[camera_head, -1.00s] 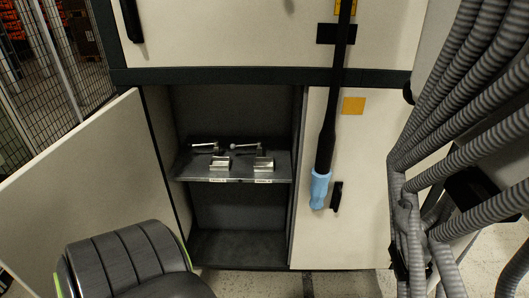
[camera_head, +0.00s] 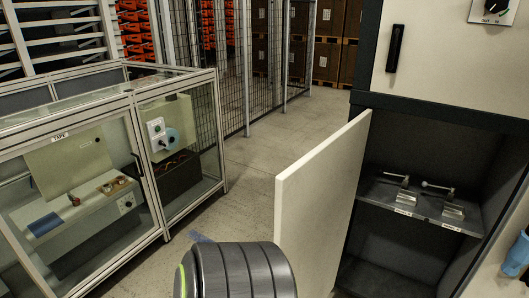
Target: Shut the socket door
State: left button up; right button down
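The cream cabinet door (camera_head: 322,205) stands wide open, swung out to the left of its dark cabinet opening. Its inner face is turned away from the opening's far side and its lower part runs out of the picture. Inside, a dark shelf (camera_head: 385,197) carries two silver handled tools, the left one (camera_head: 396,178) and the right one (camera_head: 437,187), with metal blocks and small labels in front. Neither gripper shows.
A glass-walled, metal-framed enclosure (camera_head: 137,95) stands at the left. Bare floor (camera_head: 245,180) lies between it and the door. Wire mesh fencing (camera_head: 233,60) and stacked boxes (camera_head: 325,50) are behind. A light-blue handle (camera_head: 517,255) shows at the right edge.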

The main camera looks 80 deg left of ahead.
aim_at(315, 196)
jog(key=k+j+u, duration=0.1)
jog(key=j, duration=0.35)
jog(key=k+j, duration=0.15)
jog(key=j, duration=0.3)
jog(key=k+j+u, duration=0.15)
jog(key=j, duration=0.3)
jog(key=k+j+u, duration=0.1)
jog(key=j, duration=0.85)
jog(key=k+u, duration=0.05)
